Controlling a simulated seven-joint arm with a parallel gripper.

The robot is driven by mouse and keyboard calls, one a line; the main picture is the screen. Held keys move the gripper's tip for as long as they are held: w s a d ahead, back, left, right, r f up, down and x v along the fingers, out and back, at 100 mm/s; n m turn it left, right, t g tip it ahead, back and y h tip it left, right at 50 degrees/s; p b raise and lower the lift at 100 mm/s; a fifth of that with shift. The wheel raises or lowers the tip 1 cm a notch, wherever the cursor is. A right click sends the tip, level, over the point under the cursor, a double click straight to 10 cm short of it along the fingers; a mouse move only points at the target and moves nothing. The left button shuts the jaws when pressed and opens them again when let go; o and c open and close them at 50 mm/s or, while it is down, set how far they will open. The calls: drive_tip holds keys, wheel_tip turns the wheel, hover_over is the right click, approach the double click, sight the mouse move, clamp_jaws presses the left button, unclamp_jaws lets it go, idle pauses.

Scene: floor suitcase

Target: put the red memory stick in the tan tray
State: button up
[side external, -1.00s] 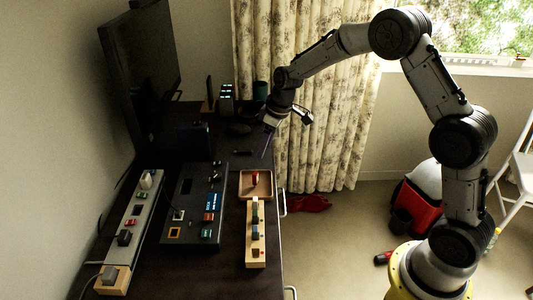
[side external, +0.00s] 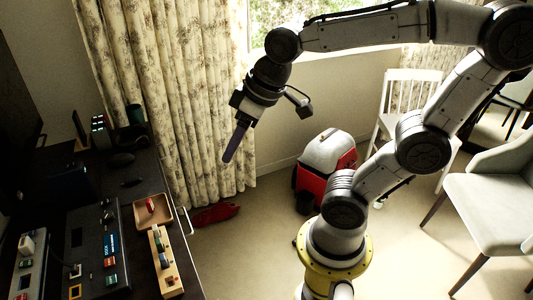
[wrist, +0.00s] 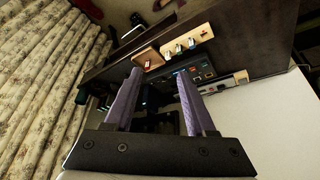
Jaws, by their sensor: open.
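The small tan tray (side external: 167,222) sits on the dark desk near its right edge. A small red memory stick (side external: 150,204) rests inside it, nothing holding it. In the wrist view the tray (wrist: 139,56) and the red stick (wrist: 147,64) show beyond my fingertips, small and far off. My gripper (side external: 230,158) is open and empty, with purple fingers, high up and to the right of the desk, well apart from the tray. Its spread fingers (wrist: 160,76) show in the wrist view with nothing between them.
A wooden block (side external: 171,280) holding several small sticks stands just in front of the tray. A dark panel (side external: 93,230) with sockets lies left of it. The curtain (side external: 170,90) hangs behind my gripper. A red and white cooler (side external: 325,165) stands on the open floor.

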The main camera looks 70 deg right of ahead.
drive_tip(key=s+f+m, duration=0.1)
drive_tip(key=s, duration=0.5)
drive_tip(key=shift+s+f+t, duration=0.3)
idle(0.9)
